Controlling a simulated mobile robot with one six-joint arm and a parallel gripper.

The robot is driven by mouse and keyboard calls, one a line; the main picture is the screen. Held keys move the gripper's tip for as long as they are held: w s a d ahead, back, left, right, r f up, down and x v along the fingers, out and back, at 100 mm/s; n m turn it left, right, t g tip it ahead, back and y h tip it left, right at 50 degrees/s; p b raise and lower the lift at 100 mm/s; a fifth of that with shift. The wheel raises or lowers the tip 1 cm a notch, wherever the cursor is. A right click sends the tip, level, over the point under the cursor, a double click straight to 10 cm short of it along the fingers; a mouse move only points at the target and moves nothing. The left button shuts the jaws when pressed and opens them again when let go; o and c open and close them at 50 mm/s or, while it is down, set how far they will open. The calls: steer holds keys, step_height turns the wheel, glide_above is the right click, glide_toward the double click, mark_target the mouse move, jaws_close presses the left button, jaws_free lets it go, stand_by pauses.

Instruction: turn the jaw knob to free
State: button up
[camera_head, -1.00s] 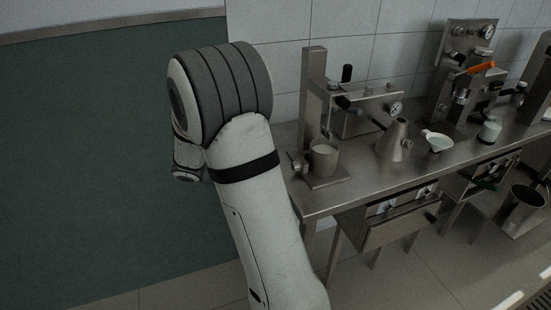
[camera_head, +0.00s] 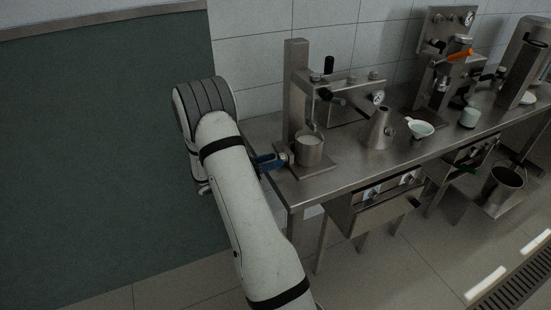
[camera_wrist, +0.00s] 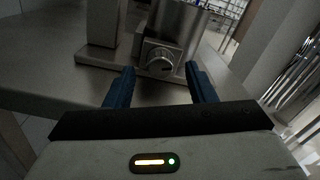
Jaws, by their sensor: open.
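The jaw knob (camera_wrist: 160,58) is a round, ridged metal dial on a block below a metal cup, in the middle of the wrist view. It is small in the head view (camera_head: 284,157), at the left of the cup's base. My gripper (camera_wrist: 160,78) is open, with blue fingers on either side of the knob's line and the knob just beyond the fingertips. I see no contact with it. In the head view the gripper (camera_head: 270,161) reaches in from the left at the table's end. The metal cup (camera_head: 309,149) stands on a flat base plate with pale contents inside.
The table's left end (camera_head: 254,126) is clear.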

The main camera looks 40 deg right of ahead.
steer(key=shift+s+d, duration=0.2)
steer(key=shift+d, duration=0.45)
